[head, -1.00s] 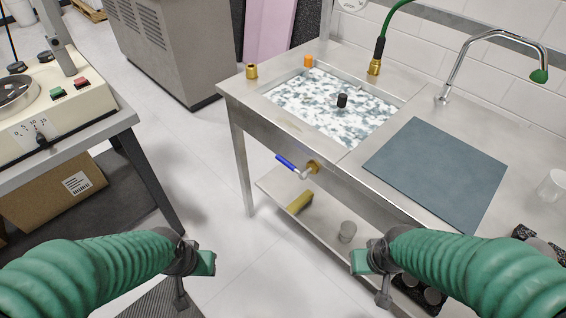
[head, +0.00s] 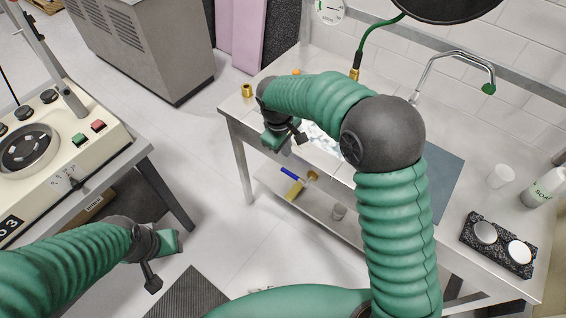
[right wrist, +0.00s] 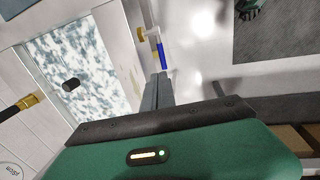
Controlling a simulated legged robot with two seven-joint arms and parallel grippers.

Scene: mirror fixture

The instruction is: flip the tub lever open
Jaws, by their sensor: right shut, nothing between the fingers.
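The tub lever has a blue handle (head: 290,174) and a brass valve fitting (head: 312,176), below the front edge of the steel sink bench. In the right wrist view the blue handle (right wrist: 161,55) lies just beyond my fingertips, beside the brass fitting (right wrist: 140,34). My right gripper (head: 274,141) is shut and empty, at the bench's front edge, above the handle in the head view. I cannot tell whether it touches the handle. The tub (right wrist: 95,65) holds mottled white and blue-grey contents, mostly hidden by my right arm in the head view. My left gripper (head: 172,243) hangs empty-looking over the floor.
A cream machine (head: 60,150) stands on a table at the left. A soap bottle (head: 543,187) and a black tray (head: 470,240) are at the right. Floor between is open.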

